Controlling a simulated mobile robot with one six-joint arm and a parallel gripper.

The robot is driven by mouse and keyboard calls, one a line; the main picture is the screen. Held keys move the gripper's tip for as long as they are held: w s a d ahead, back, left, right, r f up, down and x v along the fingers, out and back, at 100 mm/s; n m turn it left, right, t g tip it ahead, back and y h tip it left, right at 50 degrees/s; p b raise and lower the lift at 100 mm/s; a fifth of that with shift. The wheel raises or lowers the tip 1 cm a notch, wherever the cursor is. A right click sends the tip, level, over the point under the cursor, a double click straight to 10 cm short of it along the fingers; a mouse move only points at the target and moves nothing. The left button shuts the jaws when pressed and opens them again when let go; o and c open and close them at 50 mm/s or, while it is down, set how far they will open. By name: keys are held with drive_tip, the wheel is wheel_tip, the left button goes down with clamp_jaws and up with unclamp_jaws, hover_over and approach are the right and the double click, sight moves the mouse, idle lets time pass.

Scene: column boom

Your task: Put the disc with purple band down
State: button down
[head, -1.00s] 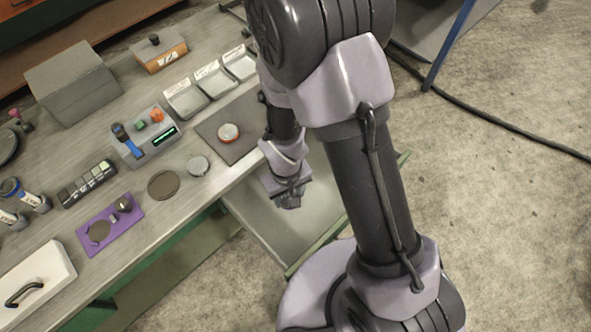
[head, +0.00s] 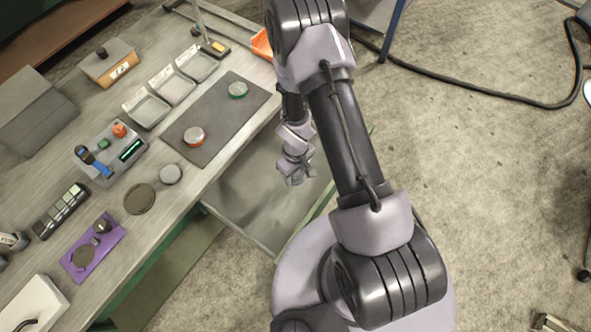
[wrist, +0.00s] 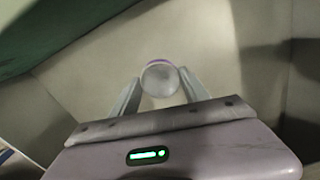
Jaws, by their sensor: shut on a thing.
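The disc with purple band (wrist: 160,77) sits between the two fingertips of my gripper (wrist: 159,88) in the wrist view. It shows a pale grey round face and a thin purple rim at its top edge. My gripper is shut on it. In the head view my gripper (head: 298,172) hangs beside the bench front, over the open drawer (head: 245,218); the disc cannot be made out there. The wrist view shows the drawer's pale floor (wrist: 95,75) behind the disc. I cannot tell how high the disc is above it.
The bench holds a dark mat (head: 215,130) with an orange-banded disc (head: 194,136) and a green-banded disc (head: 238,89). Nearby are a plain grey disc (head: 170,174), a dark round pad (head: 139,199), grey trays (head: 172,87) and a purple plate (head: 107,250). The drawer floor looks bare.

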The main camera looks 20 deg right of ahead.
sight(296, 175)
wheel_tip(296, 175, down, 4)
drive_tip(key=b, duration=0.4)
drive_tip(key=shift+d+f, duration=0.1)
drive_tip(key=shift+f, duration=0.1)
drive_tip(key=shift+r, duration=0.35)
drive_tip(key=shift+f, duration=0.2)
drive_tip(key=c, duration=0.6)
unclamp_jaws()
drive_tip(key=shift+o, duration=0.2)
